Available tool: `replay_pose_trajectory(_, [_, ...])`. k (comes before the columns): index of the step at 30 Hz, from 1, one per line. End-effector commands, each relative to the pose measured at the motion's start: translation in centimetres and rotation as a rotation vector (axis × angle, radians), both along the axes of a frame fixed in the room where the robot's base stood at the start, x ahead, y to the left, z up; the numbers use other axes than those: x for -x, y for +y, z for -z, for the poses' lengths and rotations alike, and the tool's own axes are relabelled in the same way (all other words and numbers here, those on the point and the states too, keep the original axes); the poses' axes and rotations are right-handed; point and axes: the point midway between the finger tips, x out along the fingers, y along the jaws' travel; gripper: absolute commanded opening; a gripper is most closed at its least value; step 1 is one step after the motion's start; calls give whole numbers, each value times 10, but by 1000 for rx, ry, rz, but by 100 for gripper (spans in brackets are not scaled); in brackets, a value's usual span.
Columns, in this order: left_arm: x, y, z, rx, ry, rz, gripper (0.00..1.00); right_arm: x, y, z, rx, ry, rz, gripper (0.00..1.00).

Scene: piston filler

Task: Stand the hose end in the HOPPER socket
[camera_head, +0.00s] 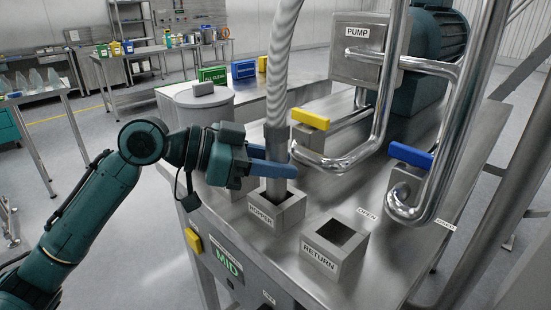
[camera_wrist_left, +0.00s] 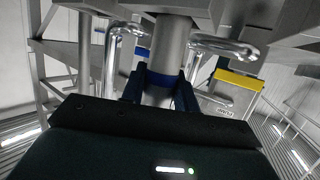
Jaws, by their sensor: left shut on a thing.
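The ribbed hose (camera_head: 283,50) comes down from above and ends in a grey metal hose end (camera_head: 276,140). My left gripper (camera_head: 272,170) comes in from the left with its blue fingers shut around the hose end, which stands close to upright. The lower tip of the hose end appears to be in the opening of the HOPPER socket (camera_head: 284,218); how deep it sits I cannot tell. In the left wrist view the hose end (camera_wrist_left: 170,48) shows between the two fingers. My right gripper is not in view.
The square RETURN socket (camera_head: 335,248) is open and empty just right of the HOPPER socket. Bent steel pipes, a yellow handle (camera_head: 310,119) and a blue handle (camera_head: 410,155) crowd the right. A lidded pot (camera_head: 200,107) stands behind my left gripper.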

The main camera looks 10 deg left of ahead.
Motion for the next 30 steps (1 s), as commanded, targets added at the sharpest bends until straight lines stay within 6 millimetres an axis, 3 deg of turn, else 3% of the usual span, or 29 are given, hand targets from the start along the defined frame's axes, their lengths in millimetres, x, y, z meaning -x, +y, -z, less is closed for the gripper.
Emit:
replay_pose_trajectory(10, [0,0,1,1,-2,-1,0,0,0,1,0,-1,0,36])
replay_pose_trajectory(23, [0,0,21,2,-1,-1,0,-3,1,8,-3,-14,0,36])
replay_pose_trajectory(30, [0,0,21,1,-2,-1,0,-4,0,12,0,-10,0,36])
